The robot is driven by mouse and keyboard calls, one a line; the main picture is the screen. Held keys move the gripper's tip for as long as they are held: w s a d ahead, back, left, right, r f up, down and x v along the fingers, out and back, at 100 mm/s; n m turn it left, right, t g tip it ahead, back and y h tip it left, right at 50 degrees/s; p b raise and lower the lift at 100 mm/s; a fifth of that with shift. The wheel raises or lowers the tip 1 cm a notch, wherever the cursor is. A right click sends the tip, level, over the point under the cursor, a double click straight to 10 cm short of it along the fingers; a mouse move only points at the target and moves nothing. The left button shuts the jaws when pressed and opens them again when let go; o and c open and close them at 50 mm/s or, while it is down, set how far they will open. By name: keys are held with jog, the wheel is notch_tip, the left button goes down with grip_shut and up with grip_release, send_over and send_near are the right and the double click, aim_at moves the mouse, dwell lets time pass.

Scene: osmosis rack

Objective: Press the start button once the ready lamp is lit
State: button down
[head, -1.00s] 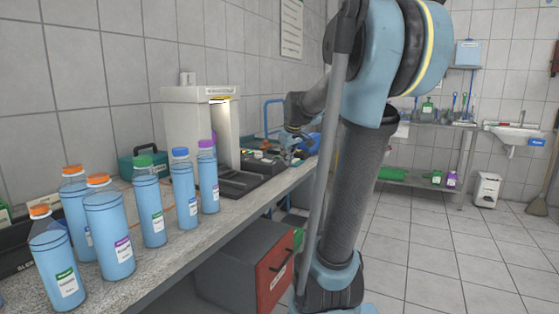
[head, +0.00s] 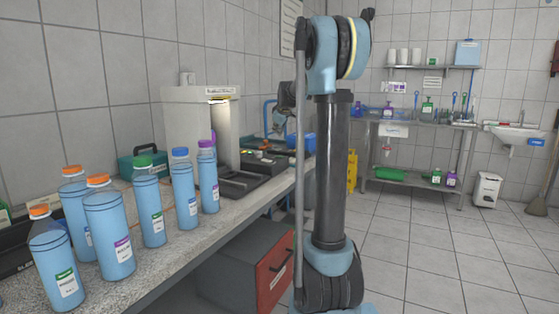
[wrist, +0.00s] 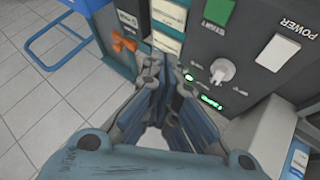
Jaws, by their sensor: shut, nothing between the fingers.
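In the wrist view a dark control panel shows a green START button (wrist: 219,12) at its top. A white POWER switch (wrist: 277,52) is to the right of it, and a white knob (wrist: 222,71) is below. A small green lamp (wrist: 190,77) glows left of the knob, and a lit green strip (wrist: 210,103) glows below it; their labels are too small to read. My gripper (wrist: 165,62) is shut and empty, apart from the START button and to its lower left. In the head view the control box (head: 266,160) stands on the bench, its buttons too small to tell apart.
Several blue bottles (head: 109,236) stand along the front of the bench (head: 205,240). A white cabinet unit (head: 190,125) stands by the wall. A red-fronted box (head: 274,271) is under the bench. A blue frame (wrist: 50,40) shows beside the panel.

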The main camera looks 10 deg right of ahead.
aim_at(278, 157)
jog(key=shift+f, duration=0.1)
jog(key=shift+f, duration=4.35)
jog(key=shift+f, duration=0.1)
jog(key=shift+f, duration=0.2)
jog(key=shift+s+f, duration=0.1)
jog(key=shift+f, duration=0.3)
jog(key=shift+r, duration=0.8)
jog(key=shift+r, duration=0.1)
jog(key=shift+r, duration=2.45)
